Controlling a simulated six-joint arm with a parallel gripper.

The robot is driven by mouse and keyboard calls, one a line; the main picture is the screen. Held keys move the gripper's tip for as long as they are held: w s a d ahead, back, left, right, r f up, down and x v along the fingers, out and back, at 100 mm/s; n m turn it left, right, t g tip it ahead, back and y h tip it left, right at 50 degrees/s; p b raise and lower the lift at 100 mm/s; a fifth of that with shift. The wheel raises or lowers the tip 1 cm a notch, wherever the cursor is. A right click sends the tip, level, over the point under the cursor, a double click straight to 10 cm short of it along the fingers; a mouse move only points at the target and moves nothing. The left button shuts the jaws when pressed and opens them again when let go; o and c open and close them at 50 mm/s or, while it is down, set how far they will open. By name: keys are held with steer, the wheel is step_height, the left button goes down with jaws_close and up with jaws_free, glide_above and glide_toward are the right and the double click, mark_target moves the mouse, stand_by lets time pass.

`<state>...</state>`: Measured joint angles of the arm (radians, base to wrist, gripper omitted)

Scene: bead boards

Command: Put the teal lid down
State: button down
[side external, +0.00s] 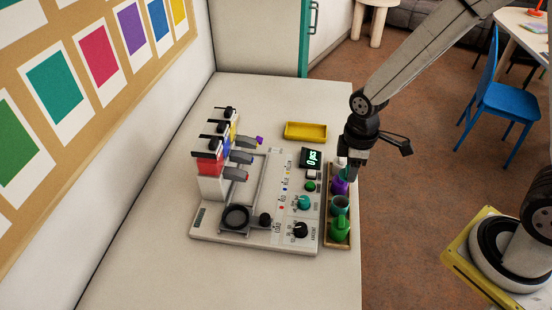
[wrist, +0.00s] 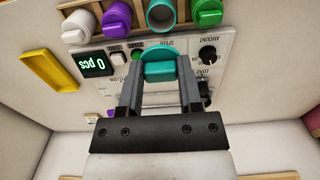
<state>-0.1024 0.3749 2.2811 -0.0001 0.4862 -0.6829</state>
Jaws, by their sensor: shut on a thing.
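My gripper (wrist: 160,80) is shut on the teal lid (wrist: 160,68), holding it by its raised grip between the two fingers. In the side view my gripper (side external: 350,172) is above the jar tray (side external: 350,243), and the lid is mostly hidden by the fingers. The teal jar (side external: 340,207) stands in the tray without a lid, its dark opening facing up; it also shows at the top of the wrist view (wrist: 161,14). The lid appears apart from the jar.
The tray also holds a green jar (side external: 340,231), a purple jar (side external: 339,187) and a white jar (wrist: 78,26), all lidded. The bead machine (side external: 265,205) with knobs and hoppers stands left of the tray. A yellow dish (side external: 305,132) lies behind. The table front is clear.

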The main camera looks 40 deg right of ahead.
steer(key=shift+w, duration=0.1)
steer(key=w+a, duration=0.2)
steer(key=a, duration=0.9)
steer(key=w+a+r, duration=0.1)
steer(key=w+a, duration=0.1)
steer(key=a, duration=0.9)
steer(key=shift+w, duration=0.15)
steer(key=shift+w+a+f, duration=1.05)
steer(key=shift+w+f, duration=0.5)
steer(key=shift+w, duration=0.45)
steer(key=shift+w+a+f, duration=1.05)
steer(key=shift+w+f, duration=0.5)
steer(key=shift+w, duration=0.45)
steer(key=shift+w+a+f, duration=1.05)
steer(key=shift+w+f, duration=0.5)
steer(key=shift+w, duration=0.45)
